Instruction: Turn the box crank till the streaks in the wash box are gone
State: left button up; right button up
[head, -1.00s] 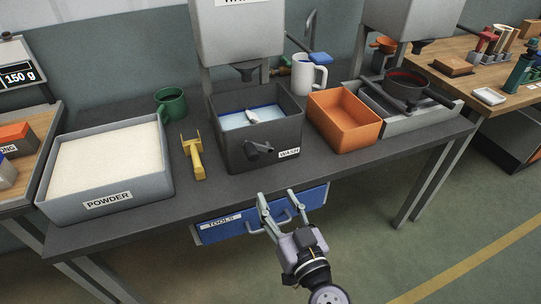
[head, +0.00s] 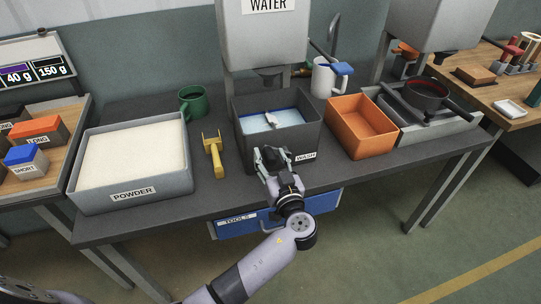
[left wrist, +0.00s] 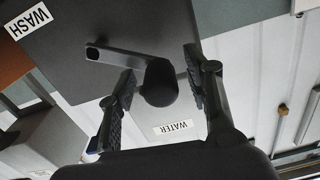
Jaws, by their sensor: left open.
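The dark grey wash box (head: 297,138) stands on the bench under the water tank. It holds bluish liquid (head: 256,123) with paler patches and a white paddle-like piece (head: 269,119). My left gripper (head: 268,158) is at the front wall of the box and covers the crank in the head view. In the left wrist view the crank arm (left wrist: 118,56) and its dark round knob (left wrist: 159,84) show. The open fingers of my left gripper (left wrist: 160,68) are on either side of the knob, with gaps visible. My right gripper is not in view.
The powder tray (head: 183,182) and a yellow scoop-like tool (head: 215,160) lie left of the box. An orange bin (head: 358,143) stands close on its right. A green mug (head: 192,101) and a white jug (head: 323,78) are behind. The blue tools drawer (head: 285,220) is below.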

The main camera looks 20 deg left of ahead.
pick_arm(q)
grip_shut()
dwell(0.7)
